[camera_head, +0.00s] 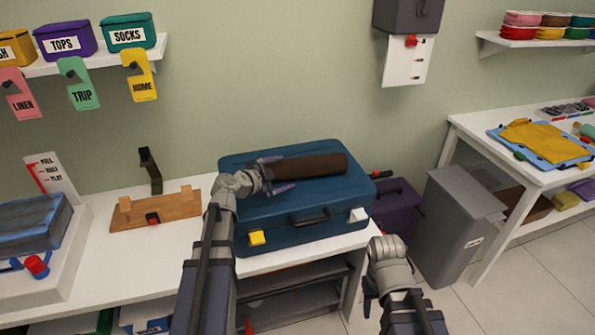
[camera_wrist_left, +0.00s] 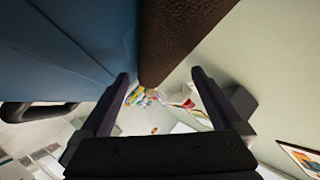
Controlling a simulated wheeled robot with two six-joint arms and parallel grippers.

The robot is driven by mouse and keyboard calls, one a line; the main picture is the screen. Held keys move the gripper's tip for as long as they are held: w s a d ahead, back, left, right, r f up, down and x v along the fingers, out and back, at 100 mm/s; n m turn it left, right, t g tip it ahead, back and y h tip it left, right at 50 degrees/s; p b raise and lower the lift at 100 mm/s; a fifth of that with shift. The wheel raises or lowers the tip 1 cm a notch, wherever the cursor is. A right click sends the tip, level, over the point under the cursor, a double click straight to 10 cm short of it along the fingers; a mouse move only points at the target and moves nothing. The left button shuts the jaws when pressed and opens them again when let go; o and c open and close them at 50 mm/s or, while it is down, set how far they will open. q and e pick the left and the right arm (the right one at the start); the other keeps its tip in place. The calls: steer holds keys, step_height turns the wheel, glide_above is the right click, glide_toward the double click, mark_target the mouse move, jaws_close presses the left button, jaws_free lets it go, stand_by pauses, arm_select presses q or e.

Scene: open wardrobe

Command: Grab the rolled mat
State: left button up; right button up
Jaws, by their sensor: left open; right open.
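The rolled mat (camera_head: 318,167) is a dark brown cylinder lying on top of the closed blue suitcase (camera_head: 345,200). In the left wrist view the brown mat (camera_wrist_left: 172,38) comes down from the top edge, its end near the space between my fingertips. My left gripper (camera_head: 276,173) is open at the mat's left end, one finger on the far side and one on the near side. Its spread fingers also show in the left wrist view (camera_wrist_left: 160,76). I cannot tell whether they touch the mat. My right gripper (camera_head: 370,291) is low, in front of the bench's right end, away from the mat.
A wooden block stand (camera_head: 155,211) sits on the white bench (camera_head: 90,255) left of the suitcase. A purple case (camera_head: 397,205) and a grey bin (camera_head: 455,225) stand to the right. A wall shelf (camera_head: 90,62) holds labelled boxes at upper left.

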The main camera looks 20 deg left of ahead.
mark_target(293, 168)
arm_select(q)
steer(key=shift+b+x, duration=0.85)
steer(key=shift+x, duration=2.3)
steer(key=shift+r, duration=0.15)
steer(key=shift+c, duration=0.4)
steer(key=c, duration=1.2)
steer(key=shift+r, duration=0.2)
step_height(293, 168, up, 10)
steer(key=p, duration=1)
steer(key=shift+f, duration=0.1)
